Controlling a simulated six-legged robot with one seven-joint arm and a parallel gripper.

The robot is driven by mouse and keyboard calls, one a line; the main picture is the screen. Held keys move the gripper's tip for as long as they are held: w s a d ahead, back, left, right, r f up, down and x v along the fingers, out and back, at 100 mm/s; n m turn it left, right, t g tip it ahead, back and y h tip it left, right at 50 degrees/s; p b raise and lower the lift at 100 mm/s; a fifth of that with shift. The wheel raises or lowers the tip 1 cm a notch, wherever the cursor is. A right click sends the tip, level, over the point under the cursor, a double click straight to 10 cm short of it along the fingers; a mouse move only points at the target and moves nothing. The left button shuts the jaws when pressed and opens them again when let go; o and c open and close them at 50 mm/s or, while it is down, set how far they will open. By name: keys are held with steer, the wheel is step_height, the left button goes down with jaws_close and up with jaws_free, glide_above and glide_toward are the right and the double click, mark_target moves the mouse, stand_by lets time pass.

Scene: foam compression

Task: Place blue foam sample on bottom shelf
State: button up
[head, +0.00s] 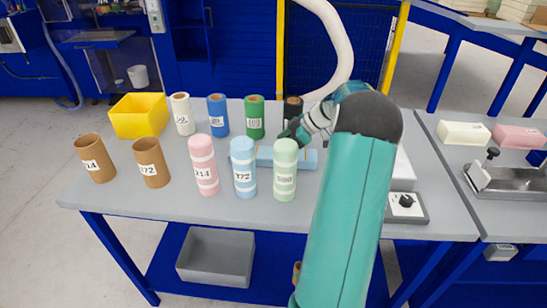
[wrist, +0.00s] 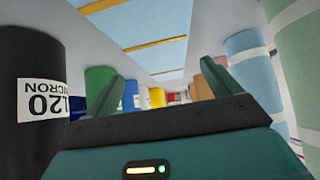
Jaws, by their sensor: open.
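A light blue foam cylinder (head: 243,168) with white bands and a label stands upright on the grey table, between a pink one (head: 203,165) and a pale green one (head: 285,170). My gripper (head: 289,136) is low over the table, behind the green cylinder and near the black roll (head: 293,108). In the wrist view my gripper (wrist: 160,90) is open with nothing between its fingers; the blue cylinder (wrist: 254,72) and green cylinder (wrist: 295,65) stand to its right. The blue bottom shelf (head: 282,270) is under the table.
White, blue and green rolls stand at the back beside a yellow bin (head: 138,118). Two brown rolls (head: 150,163) stand at left. A grey bin (head: 215,257) occupies the shelf's left part. A device with a knob (head: 405,205) is right of my arm.

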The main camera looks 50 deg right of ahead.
mark_target(272, 152)
steer(key=x, duration=0.5)
steer(key=shift+s+a+f, duration=0.1)
steer(key=shift+f, duration=0.1)
steer(key=shift+c, duration=0.4)
steer(key=c, duration=1)
steer(key=shift+r, duration=0.15)
steer(key=shift+c, duration=0.2)
